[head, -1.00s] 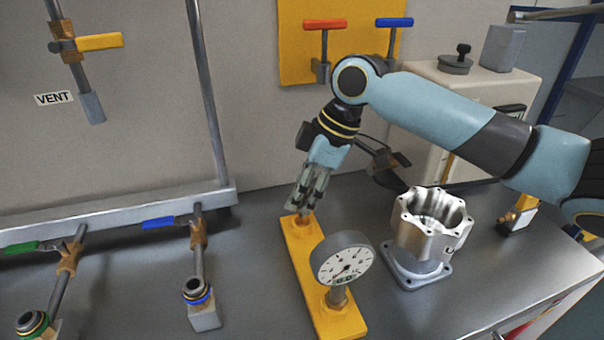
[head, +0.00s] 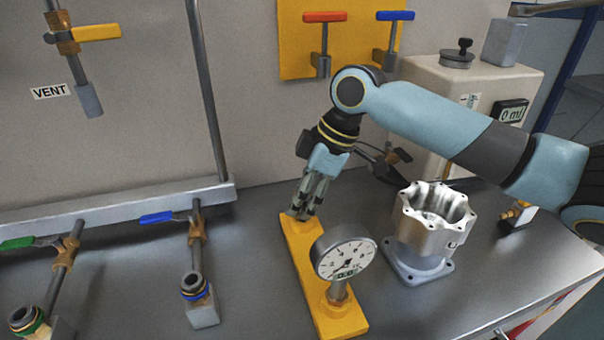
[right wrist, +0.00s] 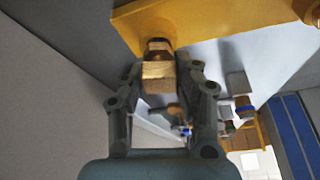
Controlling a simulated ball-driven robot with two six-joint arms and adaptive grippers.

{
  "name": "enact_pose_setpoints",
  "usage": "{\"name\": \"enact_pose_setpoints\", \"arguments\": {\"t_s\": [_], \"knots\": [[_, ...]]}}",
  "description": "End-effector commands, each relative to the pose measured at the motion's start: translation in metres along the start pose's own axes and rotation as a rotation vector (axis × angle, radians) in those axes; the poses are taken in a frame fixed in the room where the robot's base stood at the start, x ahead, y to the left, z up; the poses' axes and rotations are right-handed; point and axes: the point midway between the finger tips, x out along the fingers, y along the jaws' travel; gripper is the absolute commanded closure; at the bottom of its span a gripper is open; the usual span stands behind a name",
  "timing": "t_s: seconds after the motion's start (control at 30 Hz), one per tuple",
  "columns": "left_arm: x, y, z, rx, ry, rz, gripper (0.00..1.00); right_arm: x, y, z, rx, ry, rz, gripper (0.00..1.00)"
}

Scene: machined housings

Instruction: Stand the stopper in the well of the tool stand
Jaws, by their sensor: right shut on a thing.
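My right gripper (head: 302,212) is at the far end of the yellow tool stand (head: 303,258), pointing down. In the right wrist view its fingers (right wrist: 160,88) are shut on a brass-coloured piece, which I take as the stopper (right wrist: 158,71). The stopper sits against the edge of the yellow stand (right wrist: 200,18) in that view. In the head view the fingers mostly hide the stopper and the well, so I cannot tell how deep it sits. My left gripper is not in view.
A round dial gauge (head: 343,254) stands on the near end of the yellow stand, close to my gripper. A silver machined housing (head: 430,235) stands to the right. Valve pipes (head: 196,245) stand at the left. A tank (head: 470,85) is behind my arm.

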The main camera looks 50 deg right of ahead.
Motion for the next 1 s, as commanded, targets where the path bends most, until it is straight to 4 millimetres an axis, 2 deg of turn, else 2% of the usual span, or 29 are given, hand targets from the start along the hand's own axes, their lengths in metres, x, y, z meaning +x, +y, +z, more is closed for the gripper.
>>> {"name": "enact_pose_setpoints", "arguments": {"t_s": [0.27,0.3,0.47,0.8,0.87,1.0], "knots": [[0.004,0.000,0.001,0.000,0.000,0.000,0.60,0.007,0.000,0.003,-0.001,0.001,0.000,1.00],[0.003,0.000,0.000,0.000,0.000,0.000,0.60,0.006,0.000,0.002,-0.001,0.001,0.000,0.65],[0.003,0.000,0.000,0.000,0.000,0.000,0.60,0.006,0.000,0.002,-0.001,0.001,0.000,0.44],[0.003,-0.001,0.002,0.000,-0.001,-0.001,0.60,0.002,0.001,0.003,-0.001,-0.001,0.002,0.43],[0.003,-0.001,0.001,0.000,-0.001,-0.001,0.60,-0.003,0.001,0.003,-0.002,-0.001,0.003,0.43],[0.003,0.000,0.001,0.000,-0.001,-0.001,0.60,-0.029,0.001,0.003,-0.006,-0.005,0.005,0.43]]}}
